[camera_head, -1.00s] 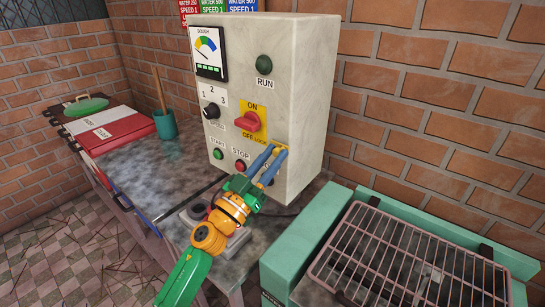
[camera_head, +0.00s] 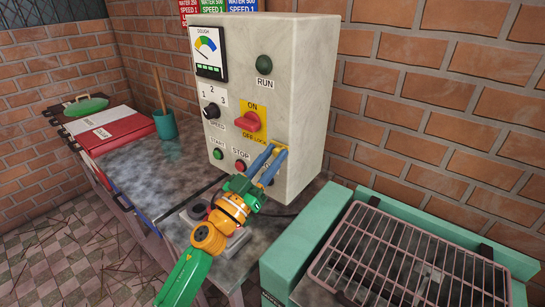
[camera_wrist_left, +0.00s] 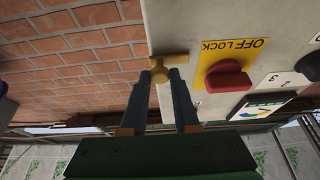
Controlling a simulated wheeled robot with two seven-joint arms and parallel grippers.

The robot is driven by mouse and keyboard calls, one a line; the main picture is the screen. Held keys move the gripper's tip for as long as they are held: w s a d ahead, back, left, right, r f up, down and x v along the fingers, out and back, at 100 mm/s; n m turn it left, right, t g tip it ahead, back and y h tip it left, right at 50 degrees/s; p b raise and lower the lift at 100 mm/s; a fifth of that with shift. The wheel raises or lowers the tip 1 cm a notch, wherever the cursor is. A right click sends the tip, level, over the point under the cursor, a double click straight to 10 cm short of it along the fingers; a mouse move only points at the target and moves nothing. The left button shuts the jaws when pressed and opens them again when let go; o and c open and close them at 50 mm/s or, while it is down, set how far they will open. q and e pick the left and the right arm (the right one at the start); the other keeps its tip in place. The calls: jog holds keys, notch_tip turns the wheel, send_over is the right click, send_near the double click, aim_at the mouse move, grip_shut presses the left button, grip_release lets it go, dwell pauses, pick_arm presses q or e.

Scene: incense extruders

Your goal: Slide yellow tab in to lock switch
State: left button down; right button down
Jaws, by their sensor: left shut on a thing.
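The red rotary switch (camera_head: 248,122) sits on a yellow ON / OFF LOCK plate (camera_head: 257,105) on the front of the pale control box (camera_head: 300,75). In the left wrist view the switch (camera_wrist_left: 227,77) appears upside down. The yellow tab (camera_wrist_left: 169,61) is a small bar with a round knob, near the box's edge and apart from the plate. My left gripper (camera_wrist_left: 160,78) is shut on the tab's knob, with one blue finger on each side. In the head view my left gripper (camera_head: 276,149) covers most of the tab. My right gripper is not in view.
START and STOP buttons (camera_head: 240,166) lie close to my left gripper on the box. A speed knob (camera_head: 211,111) and RUN light (camera_head: 264,64) are higher. A teal machine with a wire grate (camera_head: 410,255) stands at right. A teal cup (camera_head: 165,125) stands at left.

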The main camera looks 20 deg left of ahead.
pick_arm(q)
jog(key=shift+a, duration=0.1)
jog(key=a, duration=0.1)
jog(key=w+a, duration=0.1)
jog(key=shift+a, duration=0.3)
jog(key=shift+d+r, duration=0.1)
jog(key=c, duration=0.9)
grip_release()
jog(key=shift+o, duration=1.2)
jog(key=shift+w, duration=0.15)
